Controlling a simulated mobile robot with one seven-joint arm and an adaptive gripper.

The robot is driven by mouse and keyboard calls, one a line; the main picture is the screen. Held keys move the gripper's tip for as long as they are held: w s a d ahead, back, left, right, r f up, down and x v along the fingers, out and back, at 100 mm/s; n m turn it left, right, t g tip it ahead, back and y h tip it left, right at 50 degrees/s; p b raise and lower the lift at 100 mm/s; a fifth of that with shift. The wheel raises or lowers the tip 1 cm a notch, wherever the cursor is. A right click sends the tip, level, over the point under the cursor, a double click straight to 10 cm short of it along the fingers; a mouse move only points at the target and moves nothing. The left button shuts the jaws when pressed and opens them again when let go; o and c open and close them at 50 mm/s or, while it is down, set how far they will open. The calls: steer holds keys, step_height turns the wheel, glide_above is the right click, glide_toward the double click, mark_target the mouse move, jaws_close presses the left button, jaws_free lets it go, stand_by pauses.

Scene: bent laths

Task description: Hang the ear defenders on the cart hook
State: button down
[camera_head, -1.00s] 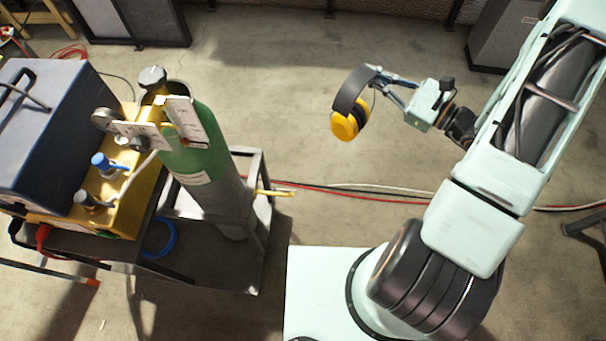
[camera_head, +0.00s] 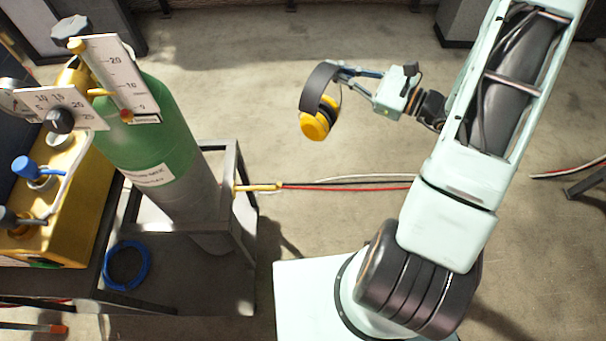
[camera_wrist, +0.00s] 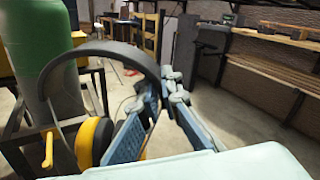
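The ear defenders, with a black headband and yellow cups (camera_head: 315,124), hang from my gripper (camera_head: 340,72), which is shut on the headband. In the wrist view the headband (camera_wrist: 125,50) arches left from my gripper (camera_wrist: 158,90), with a yellow cup (camera_wrist: 92,140) below. The cart hook is a yellow peg (camera_head: 258,187) sticking out from the right side of the cart frame (camera_head: 238,165). It is also in the wrist view (camera_wrist: 47,150), left of the cup. In the head view the ear defenders are apart from the hook, further back and to its right.
A green gas cylinder (camera_head: 165,140) with gauge plates stands on the cart, beside a yellow unit (camera_head: 65,215). A blue hose coil (camera_head: 127,265) lies on the cart. Red and pale cables (camera_head: 350,184) cross the floor. Open floor lies behind the ear defenders.

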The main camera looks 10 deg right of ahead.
mark_target(329, 100)
steer(key=shift+g, duration=0.3)
steer(key=f+b, duration=0.2)
steer(key=f, duration=0.1)
steer(key=f+b, duration=0.6)
steer(key=shift+s+a, duration=0.25)
steer(key=shift+a, duration=0.15)
steer(key=shift+n+g+y, duration=0.6)
steer(key=shift+n+g, duration=0.1)
steer(key=shift+g, duration=0.1)
steer(key=f+b, duration=0.1)
steer(key=s+a+f+b, duration=0.1)
steer(key=f, duration=0.1)
steer(key=f+b, duration=0.2)
steer(key=shift+s+a, duration=0.3)
steer(key=shift+a, duration=0.05)
steer(key=s+a+f+n+g+y, duration=0.2)
steer(key=s+a+f+n+g, duration=0.4)
steer(key=s+f, duration=0.25)
steer(key=a+f+m+b, duration=0.1)
steer(key=a+f+b, duration=0.1)
steer(key=a, duration=1)
steer(key=shift+w+f+g+b, duration=0.25)
steer(key=shift+w+g+b, duration=0.1)
steer(key=shift+g+b, duration=0.1)
